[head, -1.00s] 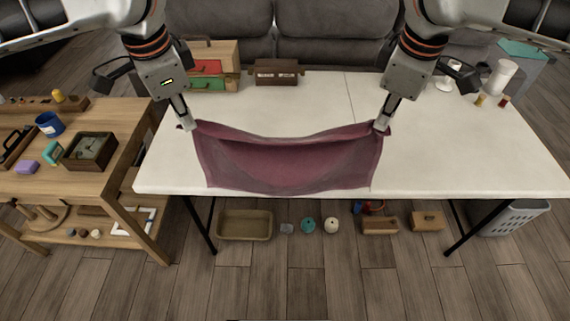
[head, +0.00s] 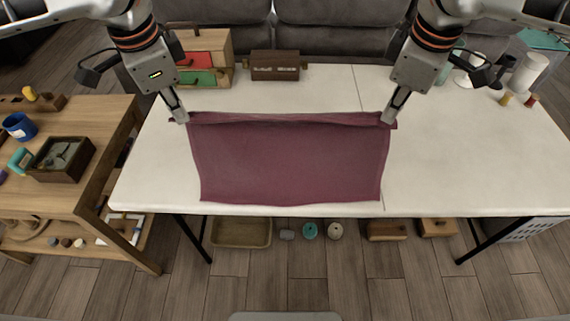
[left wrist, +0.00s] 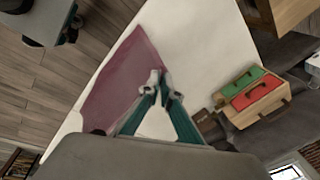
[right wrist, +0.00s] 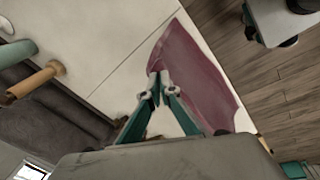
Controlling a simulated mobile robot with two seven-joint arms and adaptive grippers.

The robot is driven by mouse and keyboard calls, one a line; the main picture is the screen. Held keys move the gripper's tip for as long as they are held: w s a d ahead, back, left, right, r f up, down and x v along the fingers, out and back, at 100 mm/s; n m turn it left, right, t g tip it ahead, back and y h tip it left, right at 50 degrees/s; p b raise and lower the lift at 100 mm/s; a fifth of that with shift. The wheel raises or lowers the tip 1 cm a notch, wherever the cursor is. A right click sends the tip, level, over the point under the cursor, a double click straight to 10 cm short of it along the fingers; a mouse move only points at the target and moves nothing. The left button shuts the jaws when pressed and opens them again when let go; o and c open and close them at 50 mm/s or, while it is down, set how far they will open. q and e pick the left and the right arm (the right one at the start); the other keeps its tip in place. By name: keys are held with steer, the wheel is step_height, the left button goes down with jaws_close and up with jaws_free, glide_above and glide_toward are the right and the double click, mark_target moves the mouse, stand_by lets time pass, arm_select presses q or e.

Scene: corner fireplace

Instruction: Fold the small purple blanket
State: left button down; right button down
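The purple blanket (head: 290,165) lies spread over the front part of the white table (head: 480,150), its near edge close to the table's front edge. Its far edge is pulled nearly straight between my grippers, with a narrow fold along it. My left gripper (head: 180,116) is shut on the far left corner; the left wrist view shows its fingertips (left wrist: 159,85) together at the blanket (left wrist: 122,82). My right gripper (head: 389,117) is shut on the far right corner; the right wrist view shows its fingertips (right wrist: 154,87) together at the blanket (right wrist: 195,75).
A wooden box with red and green drawers (head: 203,62) and a dark wooden box (head: 275,66) stand at the table's back. Cups (head: 528,73) stand at the back right. A wooden side table (head: 90,140) with small items is at left. The table's right half is mostly clear.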

arm_select(q)
steer(key=shift+w, duration=0.25)
arm_select(e)
steer(key=shift+w, duration=0.25)
